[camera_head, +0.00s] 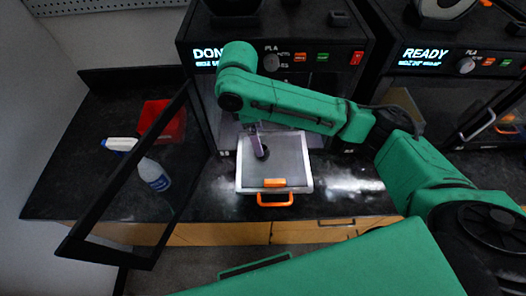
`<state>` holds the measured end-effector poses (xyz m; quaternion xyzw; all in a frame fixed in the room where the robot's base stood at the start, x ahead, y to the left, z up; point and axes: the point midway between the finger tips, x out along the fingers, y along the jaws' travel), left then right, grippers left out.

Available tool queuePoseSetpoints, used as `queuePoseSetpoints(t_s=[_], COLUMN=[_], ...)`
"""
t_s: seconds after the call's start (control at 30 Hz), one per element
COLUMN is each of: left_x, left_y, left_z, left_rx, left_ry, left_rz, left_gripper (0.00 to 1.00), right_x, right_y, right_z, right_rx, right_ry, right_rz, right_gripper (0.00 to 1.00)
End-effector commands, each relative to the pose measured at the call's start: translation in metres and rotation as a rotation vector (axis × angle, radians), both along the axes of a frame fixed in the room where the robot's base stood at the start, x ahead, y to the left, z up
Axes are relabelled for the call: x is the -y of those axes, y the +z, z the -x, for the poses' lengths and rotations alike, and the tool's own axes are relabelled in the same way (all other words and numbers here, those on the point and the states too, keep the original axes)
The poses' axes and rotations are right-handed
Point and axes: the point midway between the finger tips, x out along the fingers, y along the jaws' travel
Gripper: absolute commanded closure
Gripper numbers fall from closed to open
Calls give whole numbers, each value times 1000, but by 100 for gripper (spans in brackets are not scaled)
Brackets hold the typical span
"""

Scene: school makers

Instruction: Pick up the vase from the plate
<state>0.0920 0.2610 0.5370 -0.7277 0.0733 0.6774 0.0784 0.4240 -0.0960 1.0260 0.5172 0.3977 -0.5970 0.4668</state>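The light grey plate (287,157) with a white rim and orange handle (274,199) sits in front of the left printer, whose screen reads "DON...". A small dark shape (262,152), perhaps the vase, shows on the plate's left half; it is too small and covered to be sure. My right arm reaches in from the right, across the front of the printer. My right gripper (256,139) points down over the plate's left half, at or touching the dark shape. Its fingers are too small to tell open from shut. My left gripper is not in view.
The left printer's framed door (110,249) stands open to the left. Behind it are a spray bottle (154,175) and a red bin (162,120) on the black counter (62,180). A second printer (420,85) reading "READY" stands at the right.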

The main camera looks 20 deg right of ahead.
Motion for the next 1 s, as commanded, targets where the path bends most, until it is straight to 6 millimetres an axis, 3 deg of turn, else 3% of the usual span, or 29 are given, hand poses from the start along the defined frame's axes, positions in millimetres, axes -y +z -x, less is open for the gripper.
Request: queuePoseSetpoints(t_s=[0.13,0.4,0.63,0.67,0.87,0.9,1.0], left_x=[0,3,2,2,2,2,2], left_y=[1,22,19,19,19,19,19], left_z=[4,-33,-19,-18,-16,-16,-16], left_rx=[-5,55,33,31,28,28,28], left_ry=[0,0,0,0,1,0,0], left_rz=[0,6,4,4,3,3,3], left_gripper=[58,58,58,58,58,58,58], right_x=[3,14,15,15,15,15,15], right_y=[-21,-65,-73,-72,-72,-72,-72], right_z=[1,2,2,2,2,2,2], right_rx=[0,1,3,3,4,4,3], right_ry=[-1,0,1,1,2,2,1], right_rz=[0,1,0,0,0,0,0], right_gripper=[12,12,12,16,92,100,100])
